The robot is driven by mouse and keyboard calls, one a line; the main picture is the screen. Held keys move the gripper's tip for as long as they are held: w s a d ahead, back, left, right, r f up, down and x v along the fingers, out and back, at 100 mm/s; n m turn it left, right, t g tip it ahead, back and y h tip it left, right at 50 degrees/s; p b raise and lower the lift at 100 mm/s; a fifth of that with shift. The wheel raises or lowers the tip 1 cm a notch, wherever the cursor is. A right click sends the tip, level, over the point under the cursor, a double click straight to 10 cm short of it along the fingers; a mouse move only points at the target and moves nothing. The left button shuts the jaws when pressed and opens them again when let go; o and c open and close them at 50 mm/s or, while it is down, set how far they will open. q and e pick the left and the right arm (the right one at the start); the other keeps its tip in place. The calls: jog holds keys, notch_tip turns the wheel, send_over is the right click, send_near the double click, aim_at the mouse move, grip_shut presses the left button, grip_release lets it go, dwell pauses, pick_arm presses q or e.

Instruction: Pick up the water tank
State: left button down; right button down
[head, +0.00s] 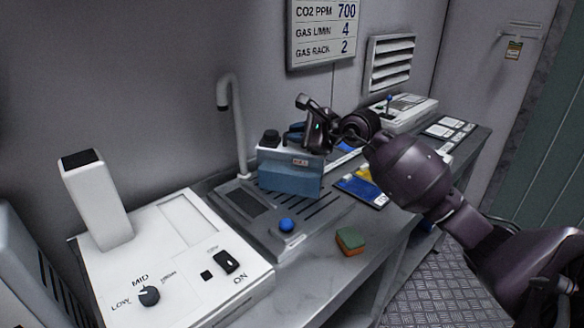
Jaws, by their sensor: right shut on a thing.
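The water tank (290,177) is a blue-grey box with a pale upper band, a small label and a dark cap at its top left. It is upright at the sink unit, beside the tap. My right gripper (310,136) is at the tank's top right, with its arm coming in from the right, and is shut on the tank. The fingertips are partly hidden, and I cannot tell whether the tank's base touches the grate below. My left gripper is not in view.
A white tap (238,130) rises just left of the tank. A blue button (287,225) is in front, and a green and orange sponge (350,241) lies on the counter. A white machine (170,262) with a knob fills the left. Cards (362,189) lie to the right.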

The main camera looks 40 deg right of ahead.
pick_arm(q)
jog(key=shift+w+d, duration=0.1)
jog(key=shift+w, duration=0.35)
pick_arm(e)
jog(key=shift+a+f, duration=0.1)
jog(key=shift+f, duration=0.2)
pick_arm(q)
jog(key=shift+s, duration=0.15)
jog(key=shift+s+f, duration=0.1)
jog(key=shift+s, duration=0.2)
pick_arm(e)
jog(key=shift+r, duration=0.1)
